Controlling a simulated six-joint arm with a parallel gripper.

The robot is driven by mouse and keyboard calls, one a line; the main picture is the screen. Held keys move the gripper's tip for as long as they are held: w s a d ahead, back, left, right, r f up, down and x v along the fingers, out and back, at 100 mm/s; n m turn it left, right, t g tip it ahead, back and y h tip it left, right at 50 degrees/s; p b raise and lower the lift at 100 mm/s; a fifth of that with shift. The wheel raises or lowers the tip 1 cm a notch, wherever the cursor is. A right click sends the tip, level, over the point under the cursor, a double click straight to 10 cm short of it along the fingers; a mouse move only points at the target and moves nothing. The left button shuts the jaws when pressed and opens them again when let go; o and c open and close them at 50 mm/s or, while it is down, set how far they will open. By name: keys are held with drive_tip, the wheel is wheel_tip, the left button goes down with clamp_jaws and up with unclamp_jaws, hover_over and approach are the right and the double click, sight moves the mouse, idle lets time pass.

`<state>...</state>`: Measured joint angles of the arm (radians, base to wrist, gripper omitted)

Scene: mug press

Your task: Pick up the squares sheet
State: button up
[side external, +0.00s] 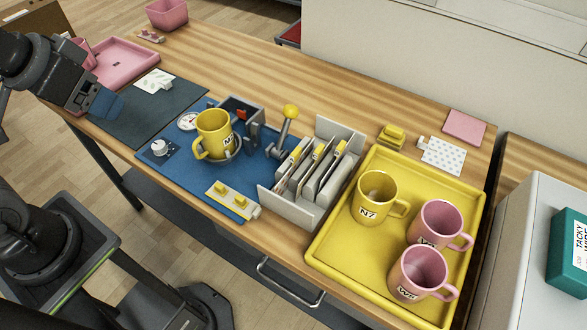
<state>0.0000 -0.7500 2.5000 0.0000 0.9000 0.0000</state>
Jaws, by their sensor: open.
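A white sheet with a small repeated pattern (444,156) lies at the back right of the table; its marks are too small to tell as squares or dots. Another white sheet with faint marks (155,82) lies on the dark mat (175,101) at the left. Several sheets with yellow tabs stand in the grey slotted rack (335,178); their patterns are mostly hidden. I cannot tell which one is the squares sheet. My gripper (108,104) is open and empty at the left, over the near left part of the dark mat and apart from every sheet.
A yellow mug (213,136) stands in the press on the blue mat (180,143), beside a yellow-knobbed lever (290,112). The yellow tray (340,245) holds a yellow mug (374,197) and two pink mugs (418,272). A pink tray (125,58) lies at the far left.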

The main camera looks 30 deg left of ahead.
drive_tip(key=shift+c, duration=0.4)
drive_tip(key=c, duration=0.6)
